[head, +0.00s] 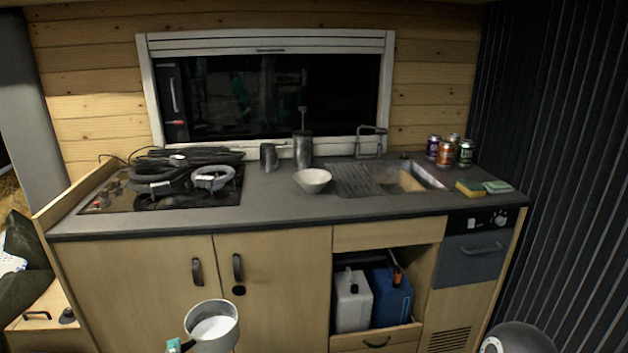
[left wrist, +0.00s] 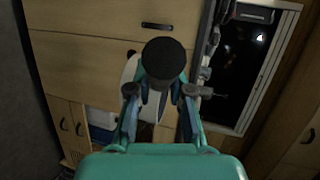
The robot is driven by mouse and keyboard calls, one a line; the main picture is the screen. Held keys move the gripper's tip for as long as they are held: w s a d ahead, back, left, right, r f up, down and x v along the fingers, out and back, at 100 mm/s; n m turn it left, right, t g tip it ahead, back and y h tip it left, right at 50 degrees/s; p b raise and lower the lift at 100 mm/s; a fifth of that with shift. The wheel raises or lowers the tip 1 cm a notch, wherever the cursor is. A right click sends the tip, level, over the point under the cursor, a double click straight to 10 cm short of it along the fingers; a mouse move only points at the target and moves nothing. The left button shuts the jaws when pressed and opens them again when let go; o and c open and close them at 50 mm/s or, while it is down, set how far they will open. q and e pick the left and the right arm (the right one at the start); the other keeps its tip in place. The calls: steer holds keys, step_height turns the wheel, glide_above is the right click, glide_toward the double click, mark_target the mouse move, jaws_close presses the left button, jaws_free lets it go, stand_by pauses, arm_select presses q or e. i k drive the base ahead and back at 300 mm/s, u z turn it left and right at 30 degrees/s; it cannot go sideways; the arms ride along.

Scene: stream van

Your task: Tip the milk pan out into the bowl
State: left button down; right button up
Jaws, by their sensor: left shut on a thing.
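The milk pan (head: 228,338) is a light metal pan with white contents, low in the head view in front of the cupboard doors. It looks roughly upright. My left gripper (head: 174,346) is shut on its handle, only partly in the picture. In the left wrist view, my left gripper (left wrist: 160,92) grips the dark round-ended handle (left wrist: 165,58), which hides most of the pan. The white bowl (head: 312,187) stands upright on the counter between hob and sink, further back and to the right of the pan. My right gripper is not in view.
The grey counter (head: 275,204) has bare room around the bowl. The hob (head: 215,195) with a coiled dark hose lies to the left. A metal mug (head: 268,157) and tall canister (head: 302,150) stand behind the bowl. The sink (head: 415,178), several cans (head: 445,153) and sponge (head: 469,188) are right.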

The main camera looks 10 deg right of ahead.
mark_target(311, 181)
steer(key=z, duration=0.75)
steer(key=i, duration=0.4)
steer(key=u, duration=0.2)
